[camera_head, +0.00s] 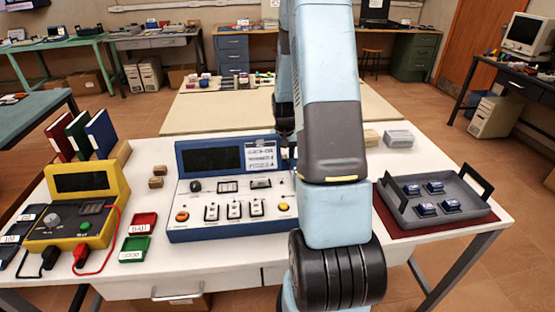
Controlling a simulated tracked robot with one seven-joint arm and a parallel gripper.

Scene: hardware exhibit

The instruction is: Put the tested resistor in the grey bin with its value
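A yellow tester (76,208) with a dark blank-looking screen stands at the table's left, with red and black leads at its front. Several small dark grey bins (28,217) with white labels lie at its left, partly cut off by the picture edge; their values are too small to read surely. No resistor can be made out. My arm fills the middle of the view. A dark part beside it, above the blue console, may be my gripper, but its fingers are hidden.
A blue console (230,187) stands centre. A grey handled tray (440,206) with several blue parts sits right on a dark red mat. Books (101,133) and small brown blocks (157,170) stand behind.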

